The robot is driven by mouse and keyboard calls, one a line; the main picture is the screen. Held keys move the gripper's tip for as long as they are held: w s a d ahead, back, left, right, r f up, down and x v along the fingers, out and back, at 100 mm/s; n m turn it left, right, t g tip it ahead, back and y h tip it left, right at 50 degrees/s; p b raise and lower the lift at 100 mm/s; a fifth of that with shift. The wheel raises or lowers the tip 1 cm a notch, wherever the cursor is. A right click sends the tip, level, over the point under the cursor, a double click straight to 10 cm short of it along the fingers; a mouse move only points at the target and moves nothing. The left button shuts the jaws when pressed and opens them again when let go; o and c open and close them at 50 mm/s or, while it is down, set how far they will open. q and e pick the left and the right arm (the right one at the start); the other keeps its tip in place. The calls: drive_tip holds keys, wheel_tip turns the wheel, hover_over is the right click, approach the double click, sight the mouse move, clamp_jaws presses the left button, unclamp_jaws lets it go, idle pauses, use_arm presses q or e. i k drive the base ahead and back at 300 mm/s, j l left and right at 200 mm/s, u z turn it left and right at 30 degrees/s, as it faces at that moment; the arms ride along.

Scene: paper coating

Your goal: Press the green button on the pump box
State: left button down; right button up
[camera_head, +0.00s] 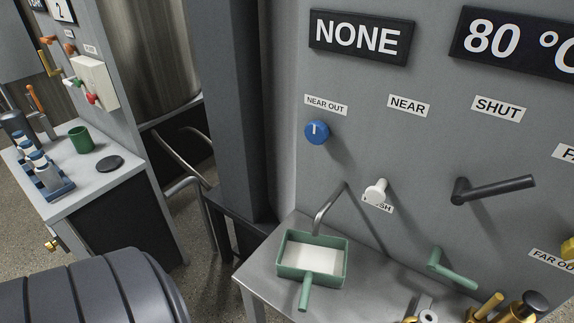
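A pale cream box (97,80) is mounted on the grey panel at the upper left, with a small label above it. A green button (76,82) sticks out of its left side, and a red button (91,98) sits just below and to the right of it. Both look small from here. I take this box to be the pump box, as its label is too small to read. Neither of my grippers is in view, and nothing touches the buttons.
Below the box, a grey counter (75,196) holds a green cup (80,140), a black disc (109,164) and a blue rack (48,190) with bottles. A metal bench (258,277) at the right holds a green tray (337,271). Curved pipes (185,185) stand between the counters.

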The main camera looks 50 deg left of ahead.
sight(78, 84)
drive_tip(key=u, duration=2.75)
